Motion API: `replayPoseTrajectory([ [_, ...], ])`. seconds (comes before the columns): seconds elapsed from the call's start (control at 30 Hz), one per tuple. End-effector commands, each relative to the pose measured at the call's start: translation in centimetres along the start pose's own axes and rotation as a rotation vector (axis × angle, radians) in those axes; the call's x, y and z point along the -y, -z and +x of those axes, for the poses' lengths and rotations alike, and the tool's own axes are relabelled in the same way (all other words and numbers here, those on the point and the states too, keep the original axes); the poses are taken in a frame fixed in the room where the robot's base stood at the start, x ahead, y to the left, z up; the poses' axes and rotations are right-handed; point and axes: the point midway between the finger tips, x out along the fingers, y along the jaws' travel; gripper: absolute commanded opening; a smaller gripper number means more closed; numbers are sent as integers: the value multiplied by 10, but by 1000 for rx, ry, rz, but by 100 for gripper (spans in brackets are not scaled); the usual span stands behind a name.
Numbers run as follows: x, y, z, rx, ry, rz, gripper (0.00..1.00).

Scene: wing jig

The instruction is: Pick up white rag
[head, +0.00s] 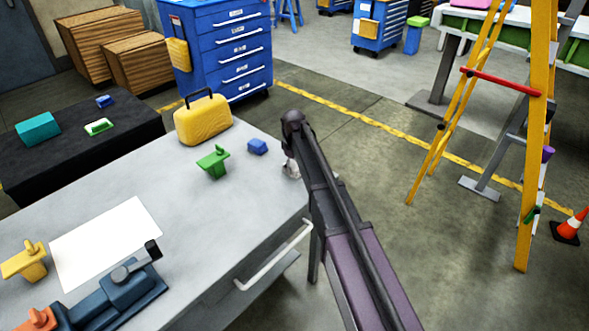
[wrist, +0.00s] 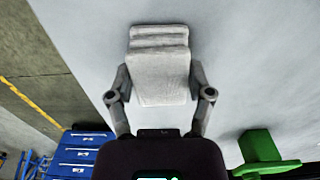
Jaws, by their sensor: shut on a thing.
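The white rag (wrist: 160,75) is a folded, layered whitish cloth in the wrist view. My gripper (wrist: 160,88) has a finger on each side of it and is shut on it. The grey tabletop (wrist: 250,60) lies behind the rag; I cannot tell whether the rag touches it. In the head view my arm hides most of the gripper (head: 290,165) and the rag, at the table's right edge.
A blue vise (head: 120,290) and white sheet (head: 106,240) lie nearer. A yellow ladder (head: 535,150) stands right, with open floor between.

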Motion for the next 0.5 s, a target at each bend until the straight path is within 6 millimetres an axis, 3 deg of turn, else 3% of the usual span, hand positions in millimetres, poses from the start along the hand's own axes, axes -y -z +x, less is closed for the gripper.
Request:
replayPoseTrajectory([
  [0.5, 0, 0, -17, 0, 0, 0, 13],
])
